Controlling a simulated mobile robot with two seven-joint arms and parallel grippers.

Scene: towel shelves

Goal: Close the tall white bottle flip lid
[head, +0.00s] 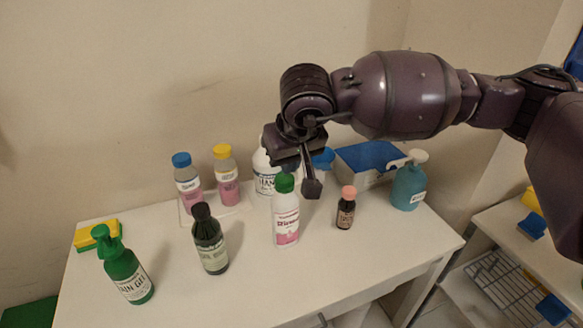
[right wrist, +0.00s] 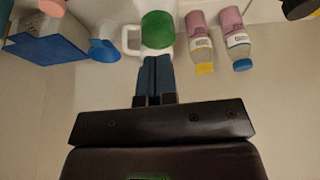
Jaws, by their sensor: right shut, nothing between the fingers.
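The tall white bottle (head: 286,220) with a pink label stands upright near the middle of the table. Its green flip lid (head: 285,183) is at the top; I cannot tell how far open it is. The lid also shows in the right wrist view (right wrist: 158,30), just beyond my fingertips. My right gripper (head: 312,190) is shut and empty, pointing down just right of the lid and close to it. I cannot tell whether it touches the lid. Its shut fingers are in the middle of the right wrist view (right wrist: 156,62). My left gripper is not in view.
A white jug (head: 264,170) stands behind the bottle. A dark green bottle (head: 210,242) is to the left, a small brown bottle (head: 345,212) to the right. A teal pump bottle (head: 409,187) and blue-lidded box (head: 372,157) stand farther right.

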